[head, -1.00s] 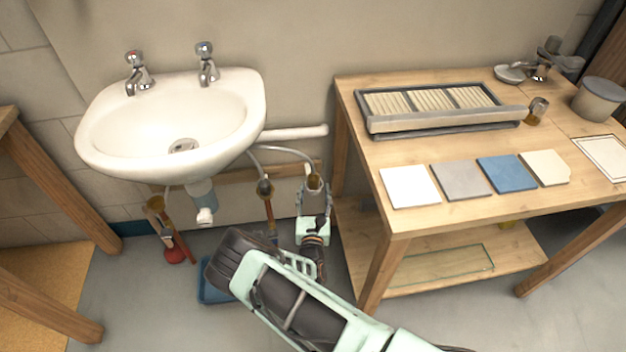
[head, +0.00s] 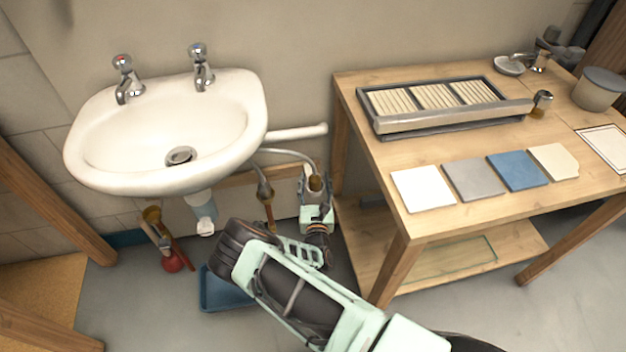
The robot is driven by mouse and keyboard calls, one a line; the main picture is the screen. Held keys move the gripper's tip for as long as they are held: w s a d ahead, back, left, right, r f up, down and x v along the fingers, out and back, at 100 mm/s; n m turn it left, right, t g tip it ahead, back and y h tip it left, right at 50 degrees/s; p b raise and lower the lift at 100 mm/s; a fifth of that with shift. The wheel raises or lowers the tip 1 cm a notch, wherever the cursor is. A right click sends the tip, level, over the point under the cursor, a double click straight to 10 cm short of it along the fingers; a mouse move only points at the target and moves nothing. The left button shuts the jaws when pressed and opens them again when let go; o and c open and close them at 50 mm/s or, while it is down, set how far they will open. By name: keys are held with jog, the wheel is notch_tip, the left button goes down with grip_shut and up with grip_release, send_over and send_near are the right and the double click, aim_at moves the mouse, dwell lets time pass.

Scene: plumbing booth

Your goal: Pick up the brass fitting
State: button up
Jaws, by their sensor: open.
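A small brass fitting (head: 316,184) shows under the right side of the sink, at the end of a curved grey hose (head: 295,153). My gripper (head: 314,181) is at this fitting, with its fingers beside it. The jaws are open; I cannot tell whether a finger touches the brass. My gripper and wrist hide what lies below the fitting. Another brass fitting (head: 265,192) joins a hose and a copper pipe just to the left. A third brass piece (head: 152,215) shows further left, below the sink.
The white sink (head: 180,130) overhangs the pipes. A wooden workbench (head: 400,235) stands close on the right of my gripper, bearing tiles and a slatted tray (head: 445,122). A blue tray (head: 222,292) and a red plunger-like thing (head: 172,262) are on the floor.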

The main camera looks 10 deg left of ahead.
jog(key=shift+c, duration=0.4)
grip_shut()
jog(key=shift+r, duration=0.15)
